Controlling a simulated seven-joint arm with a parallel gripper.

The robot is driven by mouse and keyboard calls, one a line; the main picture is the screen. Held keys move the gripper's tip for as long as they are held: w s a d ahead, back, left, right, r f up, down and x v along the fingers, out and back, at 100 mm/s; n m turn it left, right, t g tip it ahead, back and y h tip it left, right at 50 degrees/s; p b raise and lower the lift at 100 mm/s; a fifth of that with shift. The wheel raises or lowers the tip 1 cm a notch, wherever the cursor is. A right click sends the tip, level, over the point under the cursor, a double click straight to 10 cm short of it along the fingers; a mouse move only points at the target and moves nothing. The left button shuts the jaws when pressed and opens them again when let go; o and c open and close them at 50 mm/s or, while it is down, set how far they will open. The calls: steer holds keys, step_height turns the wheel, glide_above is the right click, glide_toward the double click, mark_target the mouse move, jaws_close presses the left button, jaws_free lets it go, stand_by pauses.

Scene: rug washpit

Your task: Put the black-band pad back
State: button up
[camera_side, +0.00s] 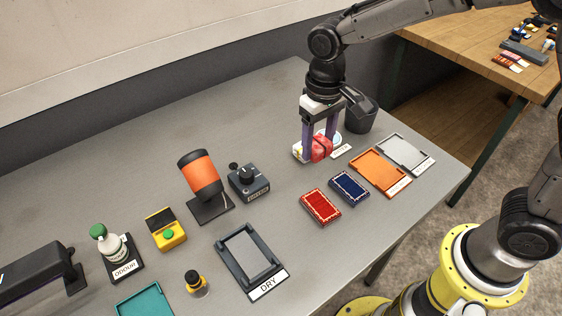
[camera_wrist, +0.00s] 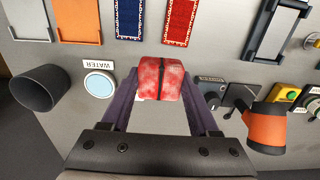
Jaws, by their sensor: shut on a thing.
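The black-band pad (camera_side: 321,148) is red with pale mottling. In the wrist view its black band runs down the middle of the pad (camera_wrist: 149,77). My gripper (camera_side: 319,149) points down and is shut on the pad, with a purple finger on each side. In the wrist view the fingertips (camera_wrist: 161,82) frame it. The pad is beside the round water dish (camera_wrist: 99,84), which the fingers partly hide in the side view. I cannot tell whether the pad touches the table.
A dark cup (camera_side: 361,113) stands behind the dish. Red (camera_side: 320,207) and blue (camera_side: 349,188) rugs lie in front, with orange (camera_side: 379,170) and grey (camera_side: 405,153) trays to the right. The DRY tray (camera_side: 230,258), knob box (camera_side: 248,182) and orange cylinder (camera_side: 200,174) stand left.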

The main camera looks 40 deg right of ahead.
steer(key=w+a+f, duration=0.1)
steer(key=w+f, duration=0.1)
steer(key=w, duration=0.2)
glide_above(279, 170)
steer(key=s, duration=0.1)
steer(key=f, duration=0.4)
steer(key=shift+d+f, duration=0.2)
steer(key=shift+f, duration=0.2)
steer(key=shift+w+a+f, duration=0.15)
steer(key=shift+w+f, duration=0.35)
steer(key=shift+f, duration=1.65)
steer(key=shift+f, duration=0.1)
steer(key=o, duration=1.2)
step_height(279, 170, up, 12)
steer(key=shift+r, duration=0.15)
